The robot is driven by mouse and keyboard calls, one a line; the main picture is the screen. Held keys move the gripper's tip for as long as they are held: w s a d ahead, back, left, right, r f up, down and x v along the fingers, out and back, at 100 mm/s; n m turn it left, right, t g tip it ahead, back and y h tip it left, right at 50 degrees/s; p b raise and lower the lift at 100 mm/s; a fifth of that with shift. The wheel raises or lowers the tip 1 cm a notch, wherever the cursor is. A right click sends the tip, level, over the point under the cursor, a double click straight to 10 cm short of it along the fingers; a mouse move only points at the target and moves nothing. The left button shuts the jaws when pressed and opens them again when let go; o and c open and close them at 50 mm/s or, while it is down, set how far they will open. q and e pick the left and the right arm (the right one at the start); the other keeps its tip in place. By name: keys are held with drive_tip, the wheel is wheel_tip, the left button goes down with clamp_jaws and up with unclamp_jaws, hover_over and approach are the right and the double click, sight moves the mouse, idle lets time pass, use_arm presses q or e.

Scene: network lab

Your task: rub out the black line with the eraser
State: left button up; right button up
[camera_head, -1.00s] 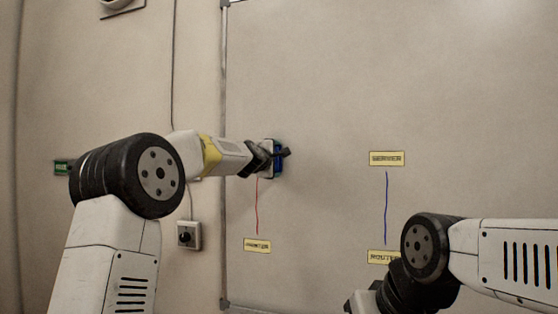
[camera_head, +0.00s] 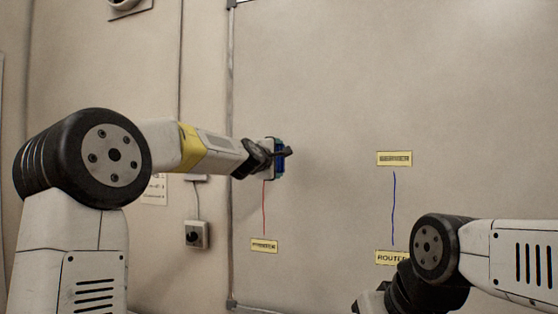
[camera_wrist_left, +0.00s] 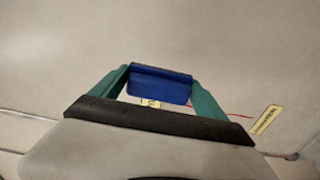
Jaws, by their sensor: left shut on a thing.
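My left gripper (camera_head: 278,157) is shut on a blue eraser (camera_head: 281,167) at the whiteboard (camera_head: 320,110), just above the top of a red line (camera_head: 264,208). In the left wrist view the blue eraser (camera_wrist_left: 160,84) sits between the teal fingers of the left gripper (camera_wrist_left: 160,92). I cannot tell whether the eraser touches the board. No black line shows; the gripper and eraser cover the board above the red line. My right gripper's fingers are not visible; only the right arm shows at the lower right.
A yellow label (camera_head: 264,246) is below the red line. A blue line (camera_head: 393,208) runs between the label (camera_head: 394,158) above and the ROUTER label (camera_head: 391,258) below. The board's metal frame (camera_head: 230,200) is left of the gripper. A wall switch (camera_head: 196,235) is further left.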

use_arm(q)
drive_tip(key=shift+v, duration=1.5)
